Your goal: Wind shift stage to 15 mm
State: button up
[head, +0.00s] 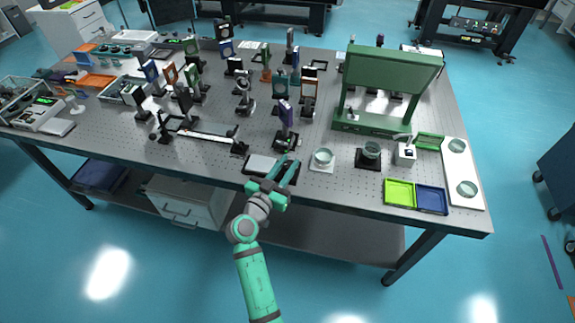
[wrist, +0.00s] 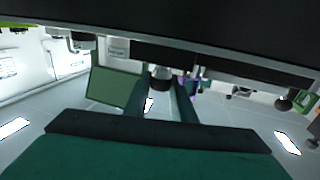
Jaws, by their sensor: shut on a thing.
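My gripper (head: 287,163) reaches over the front edge of the table from below. In the wrist view my gripper (wrist: 160,90) has its two dark green fingers on either side of a round black knob (wrist: 161,77) and is shut on it. In the head view the fingers hide the knob. The knob appears to belong to this stage, but the join is hidden. No millimetre scale or reading can be made out.
A glass dish on a white pad (head: 322,158) stands close to the right. A green frame (head: 390,72) and green and blue trays (head: 431,199) are farther right. Many mounts crowd the table (head: 215,170) behind.

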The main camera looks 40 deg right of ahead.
jog(key=m+g+h, duration=0.1)
jog(key=m+g, duration=0.1)
jog(key=g, duration=0.1)
jog(key=m+g, duration=0.2)
jog(key=g, duration=0.1)
jog(key=shift+w+m+g+h, duration=0.15)
jog(key=shift+m+g+h, duration=0.15)
jog(key=shift+g+h, duration=0.1)
jog(key=shift+m+g+y, duration=0.3)
jog(key=shift+m+g, duration=1.6)
jog(key=shift+g, duration=1.1)
jog(key=shift+g, duration=0.3)
jog(key=shift+f, duration=0.1)
jog(key=o, duration=1.1)
jog(key=shift+c, duration=0.2)
jog(key=shift+a, duration=0.1)
jog(key=v, duration=1)
jog(key=shift+a, duration=0.3)
